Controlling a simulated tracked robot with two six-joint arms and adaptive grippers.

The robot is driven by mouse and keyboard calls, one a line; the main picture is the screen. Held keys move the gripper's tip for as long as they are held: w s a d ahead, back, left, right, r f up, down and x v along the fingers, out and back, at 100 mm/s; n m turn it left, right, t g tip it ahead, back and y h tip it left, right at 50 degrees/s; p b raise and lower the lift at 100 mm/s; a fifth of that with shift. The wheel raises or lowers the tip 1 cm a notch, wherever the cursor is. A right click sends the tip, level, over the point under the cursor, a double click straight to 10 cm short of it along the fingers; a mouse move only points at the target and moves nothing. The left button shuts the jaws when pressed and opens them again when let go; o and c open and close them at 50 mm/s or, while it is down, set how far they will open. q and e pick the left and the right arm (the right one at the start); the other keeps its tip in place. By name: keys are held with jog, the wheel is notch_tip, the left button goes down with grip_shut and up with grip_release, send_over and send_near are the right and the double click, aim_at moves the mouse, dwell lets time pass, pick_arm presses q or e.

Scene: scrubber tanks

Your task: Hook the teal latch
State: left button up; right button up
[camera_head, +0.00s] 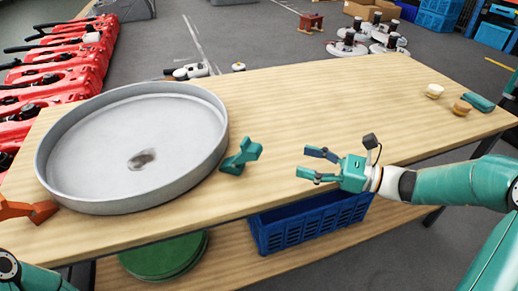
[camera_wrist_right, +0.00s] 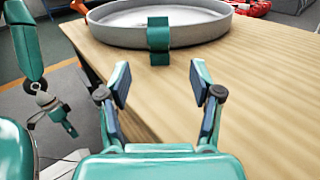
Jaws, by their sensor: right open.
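The teal latch (camera_head: 241,157) is a small angular piece beside the right edge of the round grey tank (camera_head: 140,92). In the right wrist view the latch (camera_wrist_right: 158,38) stands in front of the tank wall; I cannot tell if it touches the wall. My right gripper (camera_head: 305,162) is open and empty over the table, to the right of the latch and apart from it. In the right wrist view its spread fingers (camera_wrist_right: 160,82) face the latch. My left gripper (camera_wrist_right: 60,115) hangs beside the table at the left of the right wrist view, too small to read.
An orange latch (camera_head: 28,210) is at the tank's left side. The wooden table (camera_head: 310,100) is clear between latch and right gripper. Small round pieces (camera_head: 434,91) and a teal piece (camera_head: 478,102) lie at the right end. A blue crate (camera_head: 310,222) is below.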

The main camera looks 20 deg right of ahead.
aim_at(260, 150)
jog(key=x, duration=1.3)
jog(key=shift+s+a+b, duration=0.1)
jog(key=shift+b, duration=0.25)
grip_shut()
